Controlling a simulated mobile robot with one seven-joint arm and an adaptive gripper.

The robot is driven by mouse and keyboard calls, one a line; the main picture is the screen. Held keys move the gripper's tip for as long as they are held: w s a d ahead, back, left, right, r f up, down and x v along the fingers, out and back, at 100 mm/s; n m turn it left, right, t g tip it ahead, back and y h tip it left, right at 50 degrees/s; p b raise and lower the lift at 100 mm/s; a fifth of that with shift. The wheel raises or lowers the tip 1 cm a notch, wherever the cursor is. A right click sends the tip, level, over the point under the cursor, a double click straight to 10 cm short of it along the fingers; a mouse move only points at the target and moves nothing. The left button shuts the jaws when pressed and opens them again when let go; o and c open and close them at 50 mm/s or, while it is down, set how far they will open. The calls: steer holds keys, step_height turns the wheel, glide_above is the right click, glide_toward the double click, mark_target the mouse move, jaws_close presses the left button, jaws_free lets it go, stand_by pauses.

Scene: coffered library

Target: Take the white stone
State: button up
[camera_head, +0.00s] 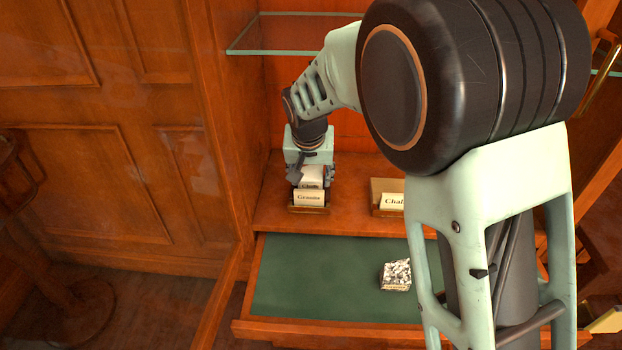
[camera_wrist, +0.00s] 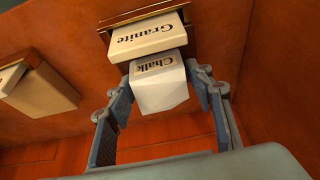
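The white stone (camera_wrist: 163,92) is a pale faceted block with a "Chalk" label on it. It sits at a small wooden stand whose cream card (camera_wrist: 146,37) reads "Granite". In the head view the stone (camera_head: 311,176) shows just behind the "Granite" card (camera_head: 308,198), partly hidden by my gripper. My gripper (camera_wrist: 161,88) points down at the stone with one finger on each side. The fingers look spread wider than the stone, with narrow gaps. In the head view my gripper (camera_head: 309,168) is right above the stand.
A second stand (camera_head: 388,185) with a card reading "Chal…" is to the right on the wooden shelf. A black-and-white speckled stone (camera_head: 396,274) lies on the green-lined drawer (camera_head: 310,278), which is pulled out below. A glass shelf (camera_head: 285,50) is above.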

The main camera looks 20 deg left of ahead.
steer(key=c, duration=1)
steer(key=shift+r, duration=0.2)
